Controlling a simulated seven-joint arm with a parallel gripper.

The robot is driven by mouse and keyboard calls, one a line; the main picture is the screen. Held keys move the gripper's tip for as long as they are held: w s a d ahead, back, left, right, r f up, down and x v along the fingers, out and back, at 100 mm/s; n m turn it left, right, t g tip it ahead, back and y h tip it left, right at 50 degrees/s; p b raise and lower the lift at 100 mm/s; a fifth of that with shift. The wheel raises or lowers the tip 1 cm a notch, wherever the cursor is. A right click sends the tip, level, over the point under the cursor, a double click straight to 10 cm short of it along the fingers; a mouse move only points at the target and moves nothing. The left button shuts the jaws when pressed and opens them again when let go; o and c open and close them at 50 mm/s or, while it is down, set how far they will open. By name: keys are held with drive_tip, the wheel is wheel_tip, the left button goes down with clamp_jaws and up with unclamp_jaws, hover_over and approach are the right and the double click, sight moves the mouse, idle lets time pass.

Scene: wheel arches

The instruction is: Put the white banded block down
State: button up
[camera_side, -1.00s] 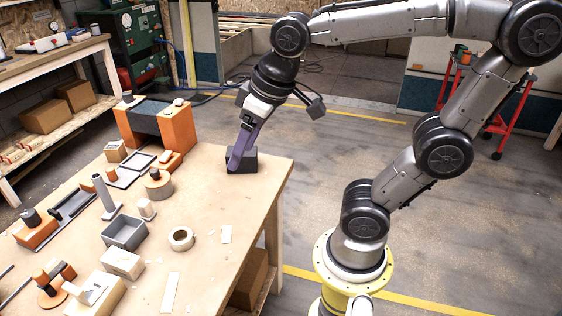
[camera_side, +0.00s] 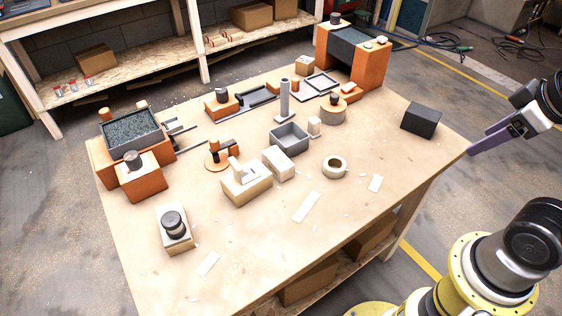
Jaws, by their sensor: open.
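No band is clear on either at this size, so I cannot tell which is the banded one. My gripper (camera_side: 472,150) is at the right edge of the picture, by the table's right corner. Its purple fingers are open, and I see nothing held. A dark grey block (camera_side: 421,119) rests on the table to the left of my gripper, apart from it.
The wooden table (camera_side: 350,215) holds a grey open box (camera_side: 289,140), an upright grey post (camera_side: 284,98), a white ring (camera_side: 335,166) and a large orange arch with a dark top (camera_side: 340,66). The table is mostly clear around the dark block and along the front right.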

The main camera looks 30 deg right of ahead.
drive_tip(key=w+d+r+n+g+h, duration=0.2)
drive_tip(key=d+n+h, duration=0.1)
drive_tip(key=d+h, duration=0.25)
drive_tip(key=w+d+r+n+g+h, duration=0.1)
drive_tip(key=w+d+r+n+h, duration=0.2)
drive_tip(key=d, duration=0.4)
drive_tip(key=w+a+r+n+t+h, duration=0.1)
drive_tip(key=w+a+n+t+h, duration=0.3)
drive_tip(key=w+n+t+h, duration=0.75)
drive_tip(key=n+t+y, duration=0.5)
drive_tip(key=n+y, duration=1.1)
drive_tip(key=y, duration=0.4)
hover_over(288, 169)
drive_tip(key=s+d, duration=0.3)
wheel_tip(288, 169, down, 18)
drive_tip(key=shift+n+g+y, duration=0.25)
drive_tip(key=shift+n+y, duration=0.55)
drive_tip(key=shift+n, duration=0.05)
drive_tip(key=a+f, duration=0.1)
drive_tip(key=f, duration=0.3)
drive_tip(key=s+a+f, duration=0.1)
drive_tip(key=f, duration=0.4)
drive_tip(key=s+a+f, duration=0.1)
drive_tip(key=f, duration=0.3)
drive_tip(key=shift+s+f, duration=0.2)
drive_tip(key=shift+w+r, duration=0.1)
drive_tip(key=shift+w, duration=3.7)
drive_tip(key=shift+r, duration=0.1)
clamp_jaws()
